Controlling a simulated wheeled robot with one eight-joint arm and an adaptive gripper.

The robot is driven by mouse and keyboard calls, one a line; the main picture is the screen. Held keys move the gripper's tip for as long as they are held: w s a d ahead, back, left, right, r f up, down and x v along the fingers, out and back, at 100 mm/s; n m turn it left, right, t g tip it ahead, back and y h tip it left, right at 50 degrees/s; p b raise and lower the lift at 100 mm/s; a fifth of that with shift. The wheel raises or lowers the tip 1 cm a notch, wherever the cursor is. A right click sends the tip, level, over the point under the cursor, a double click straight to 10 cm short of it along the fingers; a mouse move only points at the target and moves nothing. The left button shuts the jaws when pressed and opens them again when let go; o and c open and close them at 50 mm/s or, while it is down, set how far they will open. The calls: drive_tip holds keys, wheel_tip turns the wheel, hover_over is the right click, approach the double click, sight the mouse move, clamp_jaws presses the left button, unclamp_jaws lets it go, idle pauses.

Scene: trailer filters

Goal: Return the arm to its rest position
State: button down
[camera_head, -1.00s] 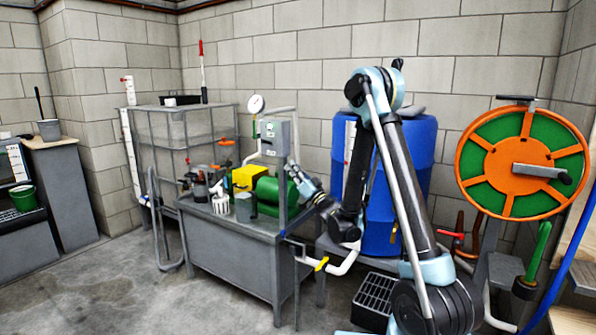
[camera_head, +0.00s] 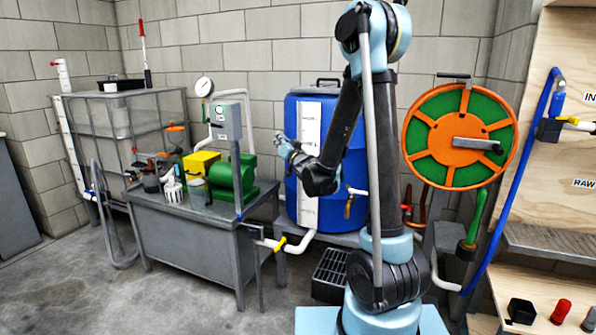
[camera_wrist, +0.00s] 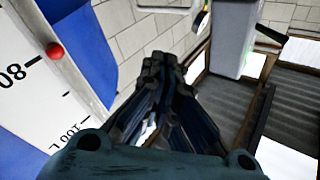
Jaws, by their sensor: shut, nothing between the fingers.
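My arm stands upright in the middle right of the head view, folded at its top joint. My gripper (camera_head: 284,146) hangs at the end of the forearm, pointing left, in front of the blue barrel (camera_head: 352,180) and to the right of the green pump (camera_head: 232,176). In the wrist view my gripper (camera_wrist: 153,65) is shut, its dark fingers together with nothing between them. The barrel's white scale (camera_wrist: 35,85) with a red marker shows at left in that view. No held object is seen.
A grey metal bench (camera_head: 180,219) carries the pump, a yellow box (camera_head: 201,163) and several small items. An orange and green hose reel (camera_head: 459,112) hangs at right. Wooden shelves (camera_head: 555,170) stand at far right. Open concrete floor (camera_head: 70,275) lies at front left.

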drive_tip(key=s+d+f+m+g+h, duration=0.1)
drive_tip(key=s+d+f+g+h, duration=0.3)
drive_tip(key=s+d, duration=0.5)
drive_tip(key=s+d+f+m+g+h, duration=0.1)
drive_tip(key=s+d+f+g+h, duration=0.25)
drive_tip(key=d, duration=0.85)
drive_tip(key=s+d+f+g, duration=0.2)
drive_tip(key=s+f, duration=0.1)
drive_tip(key=s, duration=0.7)
drive_tip(key=s+d+f+n+g+h, duration=0.1)
drive_tip(key=s+d+f+g, duration=0.1)
drive_tip(key=s, duration=0.8)
drive_tip(key=s+d+f+g+h, duration=0.1)
drive_tip(key=s+f+g, duration=0.3)
drive_tip(key=s, duration=0.7)
wheel_tip(320, 180, down, 2)
drive_tip(key=shift+d+f, duration=0.2)
drive_tip(key=shift+d, duration=0.25)
